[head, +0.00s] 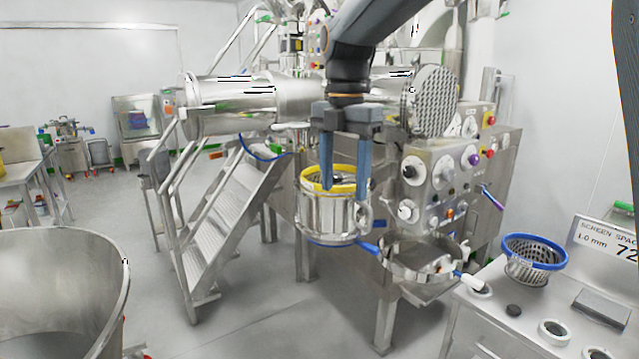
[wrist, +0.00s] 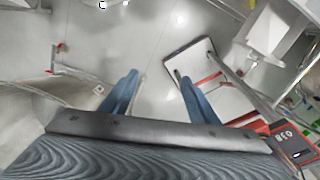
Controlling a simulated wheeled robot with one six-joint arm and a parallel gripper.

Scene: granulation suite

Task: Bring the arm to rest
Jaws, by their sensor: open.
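My gripper (head: 345,190) hangs from my dark arm near the middle of the head view, fingers pointing down. Its two blue-grey fingers are apart, with nothing held between them. In the head view it overlaps a steel drum with a yellow rim (head: 313,216) on the machine; I cannot tell the distance between them. In the wrist view my gripper (wrist: 158,80) also shows two spread fingers, with only grey floor between the tips.
A granulating machine with a knob panel (head: 440,180) stands at centre right. A steel staircase (head: 225,215) is left of it. A blue-rimmed basket (head: 533,260) sits on the bench at right. A large steel bowl (head: 60,285) fills the lower left. Floor between is clear.

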